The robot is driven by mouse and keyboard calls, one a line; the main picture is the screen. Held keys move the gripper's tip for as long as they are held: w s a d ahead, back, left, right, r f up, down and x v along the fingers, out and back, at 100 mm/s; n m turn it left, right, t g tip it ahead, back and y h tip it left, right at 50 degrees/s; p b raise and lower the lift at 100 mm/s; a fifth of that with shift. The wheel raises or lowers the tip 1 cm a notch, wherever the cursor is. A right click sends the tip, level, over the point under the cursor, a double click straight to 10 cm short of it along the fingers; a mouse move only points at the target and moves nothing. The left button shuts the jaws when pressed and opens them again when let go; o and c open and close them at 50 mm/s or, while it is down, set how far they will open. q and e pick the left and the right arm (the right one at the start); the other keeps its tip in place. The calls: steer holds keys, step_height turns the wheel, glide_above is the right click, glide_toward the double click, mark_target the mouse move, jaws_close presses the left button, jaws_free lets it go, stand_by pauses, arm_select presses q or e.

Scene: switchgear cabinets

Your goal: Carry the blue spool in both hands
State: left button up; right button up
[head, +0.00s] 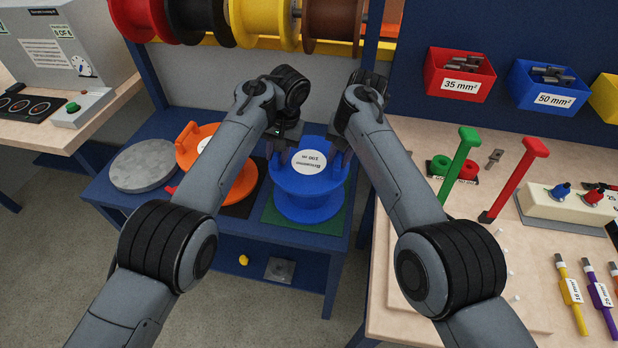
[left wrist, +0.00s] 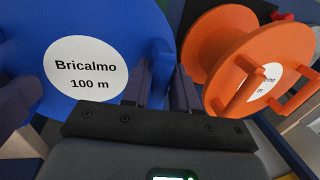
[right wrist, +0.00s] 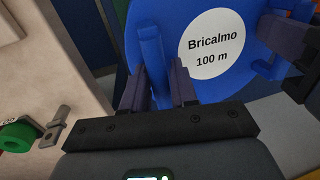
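The blue spool (head: 309,205) stands upright on a green mat (head: 328,220) on the low blue shelf. Its white label reads "Bricalmo 100 m" and shows in the left wrist view (left wrist: 86,70) and the right wrist view (right wrist: 212,44). My left gripper (head: 284,148) is at its left side, with the fingers close on both sides of an upright blue handle (left wrist: 160,72). My right gripper (head: 343,150) is at its right side, likewise with a blue handle (right wrist: 151,55) held between its fingers. I see no clear gap below the spool.
An orange spool (head: 230,180) stands close on the left, and a grey disc (head: 142,165) beyond it. A rack of large spools (head: 262,22) hangs above. The workbench (head: 405,150) on the right holds green and red handled tools. A lower shelf holds small parts.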

arm_select(q)
jaws_close()
arm_select(e)
jaws_close()
steer(key=shift+r, duration=0.1)
stand_by(0.9)
